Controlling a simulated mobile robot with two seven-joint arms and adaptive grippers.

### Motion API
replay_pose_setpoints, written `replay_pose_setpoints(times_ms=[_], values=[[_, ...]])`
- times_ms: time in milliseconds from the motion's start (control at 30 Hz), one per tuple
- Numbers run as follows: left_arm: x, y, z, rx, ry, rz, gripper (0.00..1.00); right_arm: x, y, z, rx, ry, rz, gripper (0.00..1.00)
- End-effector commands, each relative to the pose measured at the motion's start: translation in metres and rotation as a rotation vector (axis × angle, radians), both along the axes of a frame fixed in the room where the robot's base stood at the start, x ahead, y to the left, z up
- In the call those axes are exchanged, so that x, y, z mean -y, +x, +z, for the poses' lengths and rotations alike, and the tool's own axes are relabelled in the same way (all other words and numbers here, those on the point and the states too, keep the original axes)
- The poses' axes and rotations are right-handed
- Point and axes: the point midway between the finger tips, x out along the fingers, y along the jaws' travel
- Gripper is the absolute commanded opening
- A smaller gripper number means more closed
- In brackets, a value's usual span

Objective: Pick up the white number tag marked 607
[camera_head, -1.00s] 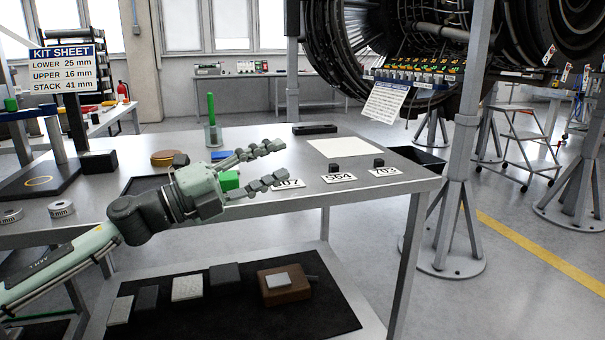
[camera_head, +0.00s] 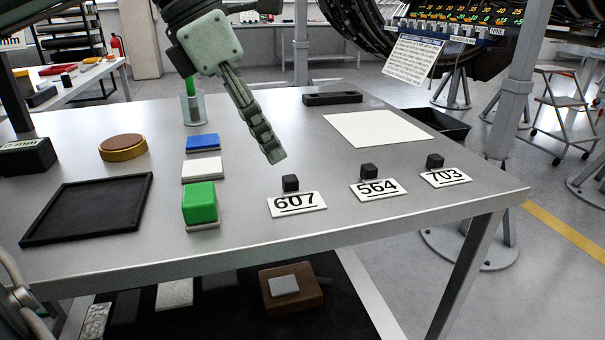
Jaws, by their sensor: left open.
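The white tag marked 607 (camera_head: 297,211) lies flat on the grey metal table (camera_head: 330,232) near its front edge. A small black block (camera_head: 290,183) stands at its back edge. White tags marked 564 (camera_head: 378,190) and 703 (camera_head: 446,178) lie to its right, each with a small black block behind it. My left gripper (camera_head: 272,80) comes in from the top, open and empty. One finger points down, its tip above and behind the 607 tag and apart from it; the other finger is at the top edge. My right gripper does not show.
A green block (camera_head: 199,204) on a pale base stands left of the tag, with white (camera_head: 203,168) and blue (camera_head: 202,142) blocks behind it. A black tray (camera_head: 88,208) lies further left. A white sheet (camera_head: 376,129) lies behind the tags. A lower shelf holds several blocks.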

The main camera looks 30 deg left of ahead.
Motion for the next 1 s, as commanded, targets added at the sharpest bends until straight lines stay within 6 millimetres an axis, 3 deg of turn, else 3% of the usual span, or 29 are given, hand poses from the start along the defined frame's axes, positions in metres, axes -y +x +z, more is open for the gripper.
replay_pose_setpoints(times_ms=[167,533,700,1000], values=[[-0.007,-0.003,-0.003,-0.007,0.061,0.001,0.45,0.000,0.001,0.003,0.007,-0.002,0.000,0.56],[0.002,0.012,-0.045,-0.013,0.058,0.000,0.45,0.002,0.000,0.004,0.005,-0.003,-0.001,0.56],[0.007,0.019,-0.066,-0.010,0.057,0.002,0.45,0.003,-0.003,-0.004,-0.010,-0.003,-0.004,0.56],[0.008,0.021,-0.070,-0.005,0.056,0.003,0.45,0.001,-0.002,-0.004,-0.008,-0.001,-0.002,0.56]])
